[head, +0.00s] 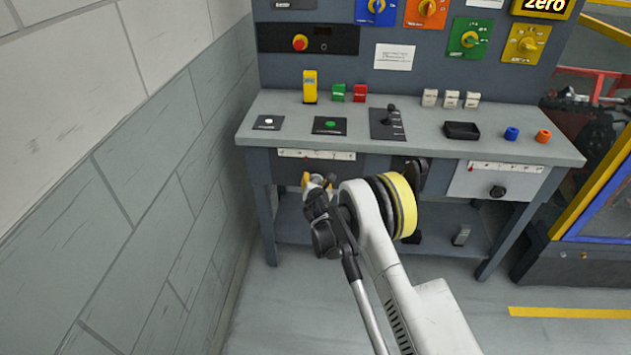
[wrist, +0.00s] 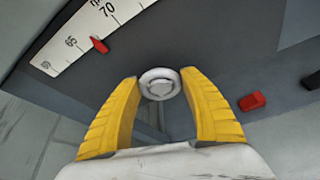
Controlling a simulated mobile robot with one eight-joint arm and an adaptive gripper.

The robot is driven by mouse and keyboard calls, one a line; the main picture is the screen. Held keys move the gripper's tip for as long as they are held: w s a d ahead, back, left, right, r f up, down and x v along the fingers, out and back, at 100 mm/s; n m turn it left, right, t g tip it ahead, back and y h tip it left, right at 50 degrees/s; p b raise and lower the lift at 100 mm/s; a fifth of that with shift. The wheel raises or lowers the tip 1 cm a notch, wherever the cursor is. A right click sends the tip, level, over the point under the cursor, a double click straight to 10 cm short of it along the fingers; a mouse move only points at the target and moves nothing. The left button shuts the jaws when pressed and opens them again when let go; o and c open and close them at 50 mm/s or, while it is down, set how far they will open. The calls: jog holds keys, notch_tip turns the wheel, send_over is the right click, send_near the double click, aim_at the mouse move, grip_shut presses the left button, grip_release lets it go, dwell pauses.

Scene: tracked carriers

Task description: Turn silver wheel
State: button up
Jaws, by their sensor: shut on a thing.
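The silver wheel (wrist: 160,86) is a small round rim with a pale hub on the dark panel under the bench top. In the wrist view it sits between the tips of my gripper's two yellow fingers (wrist: 161,78), which are closed on its sides. In the head view my gripper (head: 317,180) is at the bench front, below the left scale strip; the wheel is largely hidden there. The white scale (wrist: 88,36) carries a red pointer (wrist: 99,44) between the 65 and 70 marks, closer to 65.
The grey bench (head: 235,108) holds switches, buttons, a joystick (head: 390,113) and a black tray (head: 462,131). A red block (wrist: 252,102) sits right of the wheel. A brick wall (head: 140,170) stands close on the left.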

jog(key=m+y, duration=0.1)
jog(key=m, duration=0.1)
jog(key=shift+d+m+y, duration=0.15)
jog(key=shift+m+y, duration=0.15)
jog(key=shift+m+t+y, duration=0.5)
jog(key=shift+m+y, duration=0.3)
jog(key=shift+m, duration=0.5)
jog(key=o, duration=1.2)
jog(key=v, duration=0.7)
jog(key=shift+s, duration=0.25)
